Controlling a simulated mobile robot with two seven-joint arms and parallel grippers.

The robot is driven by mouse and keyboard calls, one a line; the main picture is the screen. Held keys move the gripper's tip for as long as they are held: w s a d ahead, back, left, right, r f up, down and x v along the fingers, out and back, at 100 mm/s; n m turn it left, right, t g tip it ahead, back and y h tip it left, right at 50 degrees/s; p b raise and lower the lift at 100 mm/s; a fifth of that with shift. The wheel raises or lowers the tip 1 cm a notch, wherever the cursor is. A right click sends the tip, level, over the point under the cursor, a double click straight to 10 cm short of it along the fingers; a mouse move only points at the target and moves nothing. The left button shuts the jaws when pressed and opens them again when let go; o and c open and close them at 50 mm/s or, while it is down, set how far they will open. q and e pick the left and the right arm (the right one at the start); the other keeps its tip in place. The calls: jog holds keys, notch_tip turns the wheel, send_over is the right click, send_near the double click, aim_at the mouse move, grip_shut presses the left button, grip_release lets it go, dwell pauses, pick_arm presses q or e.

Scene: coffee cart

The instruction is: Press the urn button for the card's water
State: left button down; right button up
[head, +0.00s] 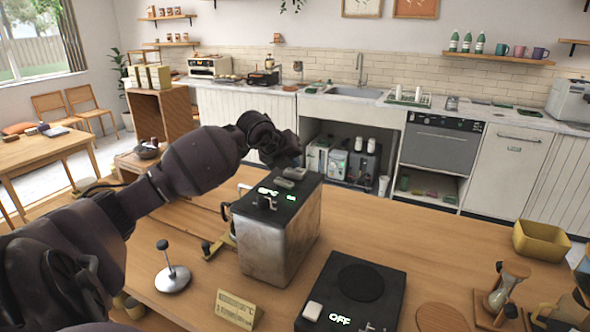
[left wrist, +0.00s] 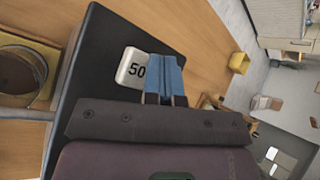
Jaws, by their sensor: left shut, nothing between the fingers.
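The urn (head: 275,240) is a steel box with a black top on the wooden counter. Its top carries a green lit readout (head: 270,191), small and hard to read, a black knob and grey buttons (head: 295,173) near the back. My left gripper (head: 285,158) is over the back of the urn top. In the left wrist view its blue fingers (left wrist: 165,78) are shut and empty, beside a pale button marked 50 (left wrist: 132,68). I cannot tell whether they touch it. A tan card (head: 238,309) stands in front of the urn; its writing is too small to read.
A black scale (head: 385,292) reading OFF stands right of the urn. A metal tamper-like tool (head: 172,279) stands to the left. A yellow bin (head: 541,241) and an hourglass-shaped stand (head: 506,284) are at the right. The counter behind the scale is clear.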

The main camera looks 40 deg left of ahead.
aim_at(293, 170)
pick_arm(q)
jog(key=shift+r, duration=0.7)
pick_arm(e)
jog(key=shift+w+a+r, duration=0.1)
jog(key=shift+w+r, duration=0.4)
jog(key=shift+r, duration=0.3)
jog(key=shift+s, duration=0.1)
pick_arm(q)
notch_tip(293, 170, up, 2)
jog(key=shift+p, duration=0.7)
jog(key=shift+r+p, duration=0.45)
jog(key=shift+r, duration=1.05)
pick_arm(e)
jog(key=shift+w+r, duration=0.25)
jog(key=shift+r, duration=1)
jog(key=shift+s, duration=0.2)
jog(key=shift+s+f, duration=0.25)
jog(key=shift+s, duration=0.15)
